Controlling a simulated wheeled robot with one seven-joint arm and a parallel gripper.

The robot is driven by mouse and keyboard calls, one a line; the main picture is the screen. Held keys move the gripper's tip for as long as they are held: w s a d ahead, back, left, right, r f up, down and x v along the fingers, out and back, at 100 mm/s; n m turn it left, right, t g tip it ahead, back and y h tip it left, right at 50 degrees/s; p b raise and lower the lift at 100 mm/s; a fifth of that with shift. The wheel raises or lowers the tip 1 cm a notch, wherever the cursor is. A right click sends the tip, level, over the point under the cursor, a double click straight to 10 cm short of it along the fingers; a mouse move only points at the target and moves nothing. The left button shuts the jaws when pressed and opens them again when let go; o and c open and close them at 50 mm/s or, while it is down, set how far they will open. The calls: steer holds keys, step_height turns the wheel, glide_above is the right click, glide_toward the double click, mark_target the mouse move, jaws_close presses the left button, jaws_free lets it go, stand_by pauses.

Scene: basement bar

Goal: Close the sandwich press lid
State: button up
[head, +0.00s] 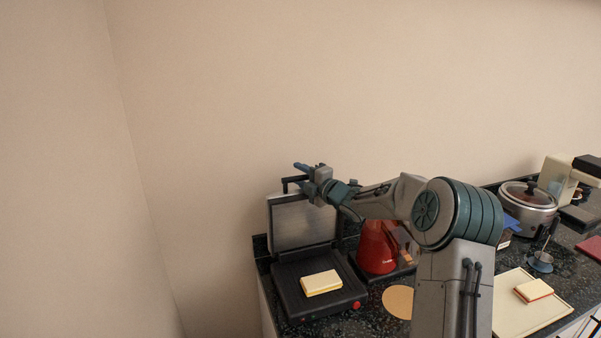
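The sandwich press (290,297) stands at the left end of the dark counter. Its lid (298,226) is raised nearly upright at the back, with a dark handle (287,183) along its top edge. A pale sandwich (321,283) lies on the lower plate. My gripper (297,166) is at the top right of the lid, near the handle, with its fingers pointing left. The fingers are small and overlap in this view, so I cannot tell whether they are open or shut, or whether they touch the handle.
A red container (377,247) stands right of the press, partly behind my arm. A round tan disc (398,301) lies in front of it. Further right are a cutting board (513,308) with a sandwich, a lidded pot (528,203) and a coffee machine (556,177). A wall is behind.

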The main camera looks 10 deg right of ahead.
steer(key=shift+w, duration=0.1)
jaws_close()
steer(key=shift+s+f+b, duration=0.15)
steer(key=shift+s+b, duration=0.05)
steer(key=shift+b, duration=0.4)
